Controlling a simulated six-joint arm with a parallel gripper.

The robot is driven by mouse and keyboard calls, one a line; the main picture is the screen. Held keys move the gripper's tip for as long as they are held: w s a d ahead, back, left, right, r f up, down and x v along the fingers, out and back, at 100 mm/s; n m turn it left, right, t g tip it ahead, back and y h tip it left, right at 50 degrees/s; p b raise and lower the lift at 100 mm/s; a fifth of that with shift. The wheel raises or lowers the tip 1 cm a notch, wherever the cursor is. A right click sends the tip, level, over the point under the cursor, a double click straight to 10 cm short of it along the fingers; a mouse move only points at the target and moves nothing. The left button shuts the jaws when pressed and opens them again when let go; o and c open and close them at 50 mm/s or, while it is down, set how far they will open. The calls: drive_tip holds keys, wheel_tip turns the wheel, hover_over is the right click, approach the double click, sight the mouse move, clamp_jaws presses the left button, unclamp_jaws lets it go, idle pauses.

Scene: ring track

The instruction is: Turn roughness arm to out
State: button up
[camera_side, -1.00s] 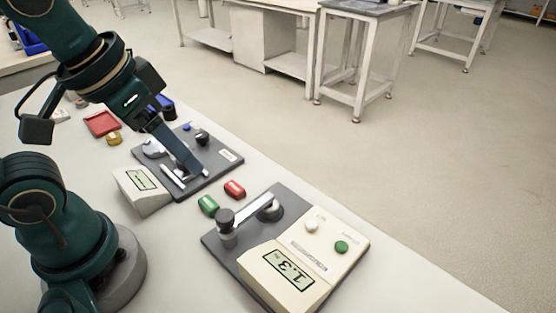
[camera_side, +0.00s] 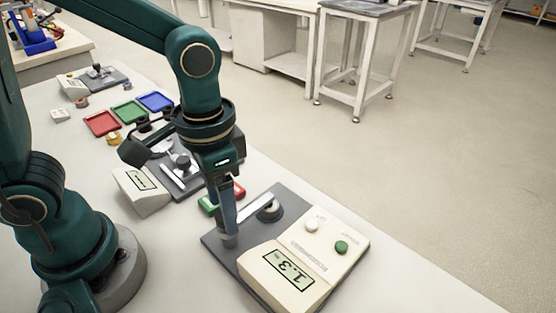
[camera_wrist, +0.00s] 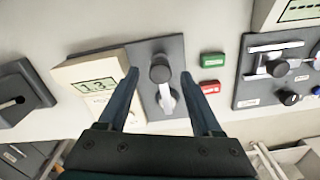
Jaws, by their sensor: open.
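The roughness station is a dark plate (camera_side: 218,249) with a beige box (camera_side: 303,257) whose display reads 1.3. Its light-grey swing arm (camera_side: 258,208) runs from a round pivot to a dark knob. In the wrist view the knob (camera_wrist: 160,70) and the arm (camera_wrist: 166,99) lie between my open fingers. My gripper (camera_side: 229,236) points down over the knob's end of the plate in the side view and hides the knob there. The wrist view shows my gripper (camera_wrist: 160,72) with one finger on each side, apart from the knob.
A green block (camera_wrist: 212,59) and a red block (camera_wrist: 209,87) lie beside the plate. Another dark station (camera_wrist: 281,68) with levers and knobs stands beyond them. Red, green and blue trays (camera_side: 128,112) are farther back. The table's front right is clear.

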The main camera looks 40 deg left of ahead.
drive_tip(key=shift+f, duration=0.55)
drive_tip(key=shift+c, duration=0.3)
clamp_jaws()
idle(0.8)
